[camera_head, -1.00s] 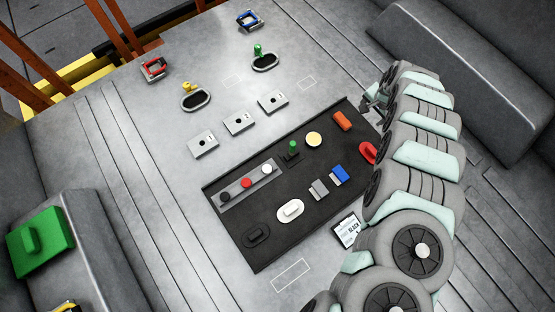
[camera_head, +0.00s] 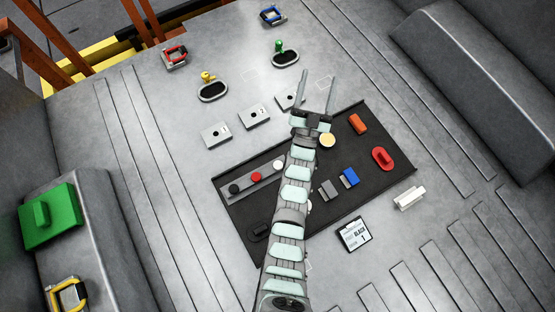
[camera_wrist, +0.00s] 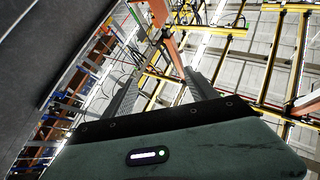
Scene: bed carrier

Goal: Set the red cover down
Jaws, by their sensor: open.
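The red cover (camera_head: 383,158), an oval plate with a raised grip, lies on the right part of the dark mat (camera_head: 345,207). My gripper (camera_head: 318,75) is open and empty, with its two long fingers pointing toward the back of the deck. It is up and left of the red cover in the head view, well apart from it. In the wrist view my open gripper (camera_wrist: 161,72) has nothing between its fingers, and the red cover does not show there.
On the mat are an orange piece (camera_head: 358,124), a yellow disc (camera_head: 327,140), a blue block (camera_head: 349,177) and a grey block (camera_head: 328,190). My arm crosses the mat and hides part of it. A white block (camera_head: 409,197) stands on the deck, right of the mat.

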